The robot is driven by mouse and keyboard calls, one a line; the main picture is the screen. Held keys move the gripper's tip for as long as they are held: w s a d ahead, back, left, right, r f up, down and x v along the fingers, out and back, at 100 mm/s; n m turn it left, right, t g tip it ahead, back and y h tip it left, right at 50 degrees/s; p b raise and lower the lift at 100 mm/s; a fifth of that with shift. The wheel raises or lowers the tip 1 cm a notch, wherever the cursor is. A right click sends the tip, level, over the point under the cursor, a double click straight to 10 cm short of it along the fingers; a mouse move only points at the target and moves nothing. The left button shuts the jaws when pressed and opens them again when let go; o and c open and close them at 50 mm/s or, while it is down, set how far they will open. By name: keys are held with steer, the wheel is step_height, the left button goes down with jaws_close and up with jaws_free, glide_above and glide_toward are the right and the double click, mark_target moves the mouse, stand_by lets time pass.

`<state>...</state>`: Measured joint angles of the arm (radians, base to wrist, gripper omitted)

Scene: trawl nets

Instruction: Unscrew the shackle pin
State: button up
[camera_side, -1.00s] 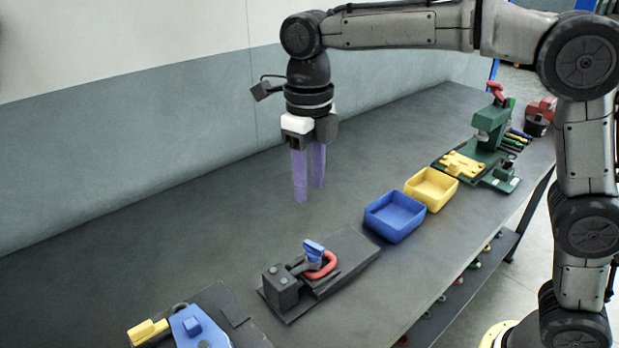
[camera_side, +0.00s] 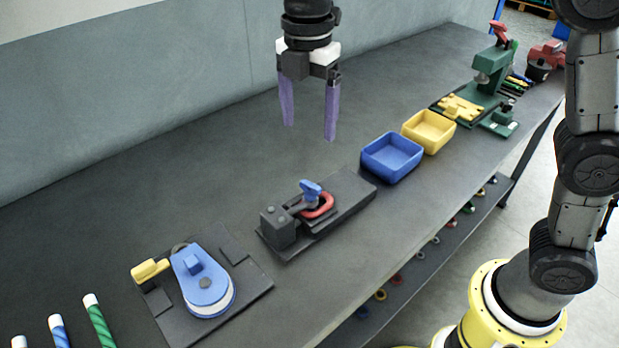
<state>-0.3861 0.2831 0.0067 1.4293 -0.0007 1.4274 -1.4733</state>
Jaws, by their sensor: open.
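The shackle fixture is a dark base plate (camera_side: 343,203) on the bench with a grey block (camera_side: 277,229) at its left end. A red shackle (camera_side: 320,207) lies on it, with a blue pin head (camera_side: 311,189) standing up beside it. My gripper (camera_side: 309,128) has purple fingers that are spread apart and empty. It hangs pointing down, above the bench and above the fixture in the picture, clear of the pin. The pin's threads are hidden.
A blue tray (camera_side: 392,174) and a yellow tray (camera_side: 450,135) stand right of the fixture. A green press (camera_side: 493,75) stands at back right.

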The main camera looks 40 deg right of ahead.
mark_target(310, 186)
step_height(310, 186, down, 14)
steer(key=shift+s+r, duration=0.1)
steer(key=shift+r, duration=0.1)
stand_by(0.4)
jaws_close()
stand_by(0.4)
